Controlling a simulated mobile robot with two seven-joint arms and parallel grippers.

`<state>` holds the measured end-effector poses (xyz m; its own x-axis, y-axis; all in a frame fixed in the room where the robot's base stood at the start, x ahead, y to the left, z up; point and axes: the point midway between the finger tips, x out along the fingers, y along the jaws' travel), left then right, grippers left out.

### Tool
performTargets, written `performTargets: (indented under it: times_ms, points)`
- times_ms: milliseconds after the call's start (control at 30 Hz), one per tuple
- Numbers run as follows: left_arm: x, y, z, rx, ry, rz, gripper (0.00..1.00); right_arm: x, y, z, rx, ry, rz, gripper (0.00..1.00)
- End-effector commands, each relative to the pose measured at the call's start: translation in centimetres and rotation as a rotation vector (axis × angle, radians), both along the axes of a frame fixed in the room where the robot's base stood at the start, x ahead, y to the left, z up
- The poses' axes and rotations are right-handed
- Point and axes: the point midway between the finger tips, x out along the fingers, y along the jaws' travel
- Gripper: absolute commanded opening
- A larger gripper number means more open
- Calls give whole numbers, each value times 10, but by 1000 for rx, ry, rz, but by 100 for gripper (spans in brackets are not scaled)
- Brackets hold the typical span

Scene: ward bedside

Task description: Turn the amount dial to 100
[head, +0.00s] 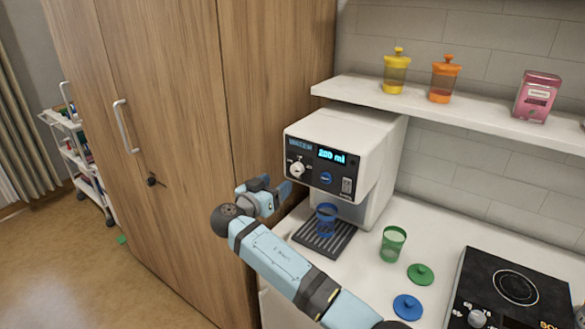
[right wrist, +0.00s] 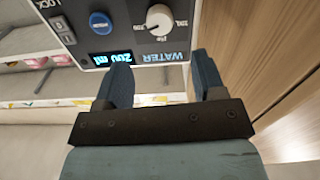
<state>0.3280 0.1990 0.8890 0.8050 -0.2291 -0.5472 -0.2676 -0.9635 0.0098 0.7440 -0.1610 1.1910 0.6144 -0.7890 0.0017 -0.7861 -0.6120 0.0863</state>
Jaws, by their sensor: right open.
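The white water dispenser (head: 378,150) stands on the counter with a dark front panel. Its white amount dial (head: 297,170) sits at the panel's left, and the lit display (head: 331,156) reads 200 ml. In the right wrist view the panel appears upside down, with the dial (right wrist: 159,20) beyond the fingers and the display (right wrist: 112,58) also reading 200 ml. My right gripper (head: 273,187) is open and empty, a little below and left of the dial, apart from it. In the wrist view its two fingers (right wrist: 160,76) are spread wide. My left gripper is not in view.
A blue cup (head: 326,215) stands on the drip tray (head: 323,238) under the spout. A green cup (head: 392,243), a green lid (head: 421,274) and a blue lid (head: 407,307) are on the counter. A hob (head: 515,288) is at right; a wooden cabinet (head: 180,130) stands left.

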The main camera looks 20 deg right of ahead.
Motion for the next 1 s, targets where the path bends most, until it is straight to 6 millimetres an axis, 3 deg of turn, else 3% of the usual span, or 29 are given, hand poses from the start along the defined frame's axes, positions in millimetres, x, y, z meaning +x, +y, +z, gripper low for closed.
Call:
performTargets:
  times_ms: [200, 400, 833, 1000]
  points:
    - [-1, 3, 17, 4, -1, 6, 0, 29, -38, 4, -3, 2, -2, 63]
    - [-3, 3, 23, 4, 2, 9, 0, 45, -58, 2, -1, 3, 0, 63]
    - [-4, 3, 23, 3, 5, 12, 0, 51, -65, 0, 1, 2, 1, 63]
    - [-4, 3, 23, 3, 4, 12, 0, 51, -65, 0, 1, 2, 2, 24]
